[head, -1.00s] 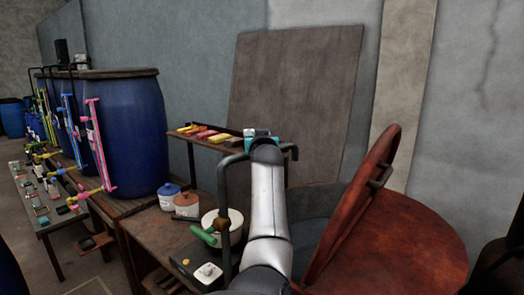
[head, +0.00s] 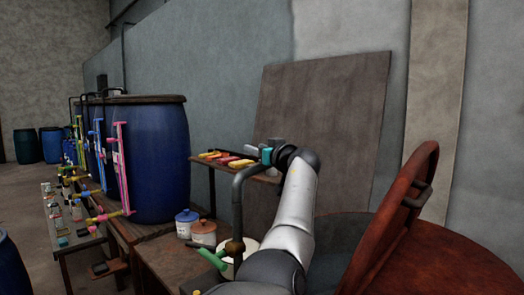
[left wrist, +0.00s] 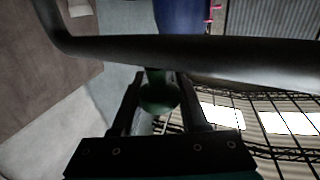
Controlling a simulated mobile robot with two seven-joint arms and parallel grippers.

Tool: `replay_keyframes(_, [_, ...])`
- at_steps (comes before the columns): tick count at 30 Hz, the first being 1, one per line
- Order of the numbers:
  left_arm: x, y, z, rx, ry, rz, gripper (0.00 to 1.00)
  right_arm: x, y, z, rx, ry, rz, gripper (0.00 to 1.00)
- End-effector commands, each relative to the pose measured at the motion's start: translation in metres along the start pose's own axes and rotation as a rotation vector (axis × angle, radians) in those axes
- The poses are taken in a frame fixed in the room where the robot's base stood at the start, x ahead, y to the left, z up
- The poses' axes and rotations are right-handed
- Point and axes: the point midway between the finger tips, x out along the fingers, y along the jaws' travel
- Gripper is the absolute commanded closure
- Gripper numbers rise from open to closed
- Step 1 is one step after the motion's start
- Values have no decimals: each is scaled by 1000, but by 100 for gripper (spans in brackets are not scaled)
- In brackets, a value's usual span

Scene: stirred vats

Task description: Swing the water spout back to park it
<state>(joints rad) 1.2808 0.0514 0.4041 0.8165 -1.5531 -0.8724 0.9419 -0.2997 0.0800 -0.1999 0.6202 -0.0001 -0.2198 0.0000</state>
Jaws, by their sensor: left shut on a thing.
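The water spout (head: 237,205) is a dark bent pipe rising from a brass-coloured joint on the wooden bench, then running right towards my left gripper. Its far end is hidden behind my arm. My left gripper (head: 267,155) is at the spout's upper run, partly hidden by my wrist. In the left wrist view, the spout pipe (left wrist: 200,55) crosses just beyond the fingers. The left gripper (left wrist: 160,92) is shut on a green knob (left wrist: 158,97), which seems joined to the spout. A green lever (head: 212,258) sits by the spout's base. My right gripper is not in view.
A rusty red vat with a raised half lid (head: 400,220) stands at the right. A shelf with coloured blocks (head: 225,158) is behind the spout. Blue and brown lidded jars (head: 203,233) and a pale bowl (head: 252,245) are on the bench. Blue barrels (head: 155,160) stand left.

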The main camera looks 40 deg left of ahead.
Motion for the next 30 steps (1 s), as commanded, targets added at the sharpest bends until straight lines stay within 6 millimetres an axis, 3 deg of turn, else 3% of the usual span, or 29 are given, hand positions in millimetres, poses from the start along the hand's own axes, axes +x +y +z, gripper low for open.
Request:
replay_keyframes(26, [7,-10,-1,-1,0,-87,100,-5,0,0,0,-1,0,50])
replay_keyframes(27, [7,-10,-1,-1,0,-87,52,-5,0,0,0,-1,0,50])
replay_keyframes(30, [7,-9,-1,-1,0,-86,41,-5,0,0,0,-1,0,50])
